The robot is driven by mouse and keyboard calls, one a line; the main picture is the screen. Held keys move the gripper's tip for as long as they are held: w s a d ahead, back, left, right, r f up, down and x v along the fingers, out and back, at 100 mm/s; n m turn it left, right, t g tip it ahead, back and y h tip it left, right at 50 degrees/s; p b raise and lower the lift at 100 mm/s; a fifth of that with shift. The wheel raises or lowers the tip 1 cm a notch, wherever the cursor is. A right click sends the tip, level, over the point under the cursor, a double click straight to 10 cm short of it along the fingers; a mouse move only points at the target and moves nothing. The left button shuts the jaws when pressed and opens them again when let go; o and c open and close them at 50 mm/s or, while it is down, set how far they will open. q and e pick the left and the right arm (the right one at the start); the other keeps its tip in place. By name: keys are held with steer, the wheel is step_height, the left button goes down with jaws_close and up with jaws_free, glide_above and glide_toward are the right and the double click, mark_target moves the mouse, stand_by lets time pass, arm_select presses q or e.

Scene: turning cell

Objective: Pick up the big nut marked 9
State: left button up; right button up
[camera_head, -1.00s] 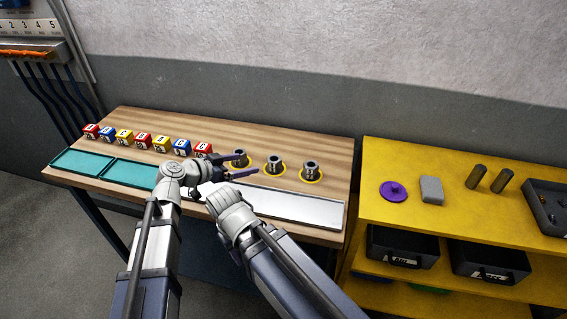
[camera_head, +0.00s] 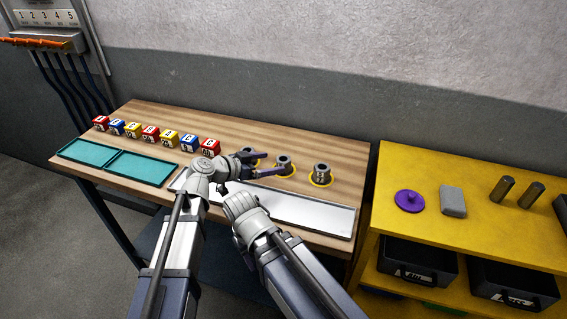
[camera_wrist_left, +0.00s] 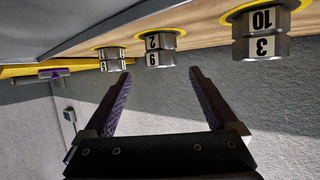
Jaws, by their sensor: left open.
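Three grey metal nuts stand in a row on yellow rings on the wooden bench. The middle nut (camera_head: 284,162) bears 2 and 9 in the left wrist view (camera_wrist_left: 160,50), where the bench appears at the top. The nearest nut there (camera_wrist_left: 262,36) reads 10 and 3; the farthest (camera_wrist_left: 111,58) has marks too small to read surely. My left gripper (camera_head: 277,162) is open and empty beside the row, its fingers hiding part of the left nut (camera_head: 250,155). Its fingertips (camera_wrist_left: 160,73) lie apart from the middle nut, which shows between and beyond them. My right gripper cannot be made out.
A pale tray (camera_head: 310,213) lies along the bench's front edge, with teal trays (camera_head: 140,168) to its left. A yellow shelf (camera_head: 470,235) holding a purple disc (camera_head: 409,201) stands to the right.

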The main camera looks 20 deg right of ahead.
mark_target(281, 160)
arm_select(q)
steer(key=b+x, duration=0.1)
steer(key=x, duration=0.4)
steer(key=shift+w+b, duration=0.15)
steer(key=shift+b, duration=0.2)
steer(key=shift+r, duration=0.15)
steer(key=shift+c, duration=0.4)
jaws_close()
